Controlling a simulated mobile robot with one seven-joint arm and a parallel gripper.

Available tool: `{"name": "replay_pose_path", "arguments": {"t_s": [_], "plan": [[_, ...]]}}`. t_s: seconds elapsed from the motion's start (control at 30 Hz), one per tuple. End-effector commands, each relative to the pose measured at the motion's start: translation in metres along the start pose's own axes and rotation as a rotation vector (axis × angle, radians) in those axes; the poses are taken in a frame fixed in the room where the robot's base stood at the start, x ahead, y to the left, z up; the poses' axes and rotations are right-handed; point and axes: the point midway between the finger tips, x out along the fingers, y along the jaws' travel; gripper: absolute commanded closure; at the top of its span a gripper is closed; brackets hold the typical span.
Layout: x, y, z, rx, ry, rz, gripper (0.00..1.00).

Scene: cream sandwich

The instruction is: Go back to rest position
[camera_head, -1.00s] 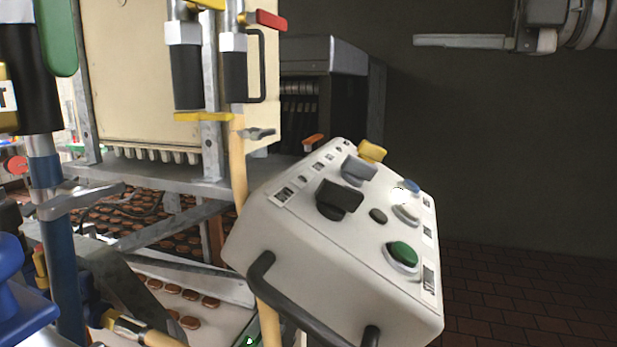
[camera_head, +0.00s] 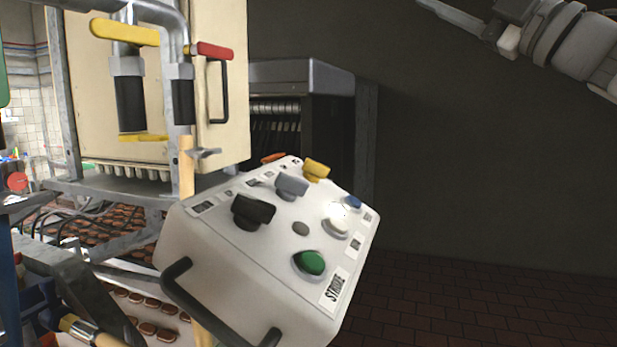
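My gripper (camera_head: 462,18) is at the top right of the head view, at the end of my light grey arm. It points left and up, with its fingers partly cut off by the top edge. Only one long finger shape shows, so I cannot tell whether it is open or shut. No held object shows. The gripper is apart from the white control box (camera_head: 250,265), up and to its right, in front of the dark wall.
The control box carries a green button (camera_head: 311,262), a white lit button (camera_head: 337,227), a black knob (camera_head: 253,209) and a black handle. A cream machine with pipes and a red lever (camera_head: 215,50) stands left. Biscuits lie on the conveyor (camera_head: 150,305). Floor at right (camera_head: 470,310) is clear.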

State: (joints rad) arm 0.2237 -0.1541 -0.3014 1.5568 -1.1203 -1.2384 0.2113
Motion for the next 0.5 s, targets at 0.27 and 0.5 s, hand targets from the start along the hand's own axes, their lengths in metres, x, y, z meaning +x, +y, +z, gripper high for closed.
{"name": "replay_pose_path", "arguments": {"t_s": [0.27, 0.5], "plan": [[-0.030, -0.005, 0.050, 0.248, -0.403, 0.251, 0.47], [-0.090, -0.077, 0.086, 0.518, -0.793, 0.302, 0.47]]}}
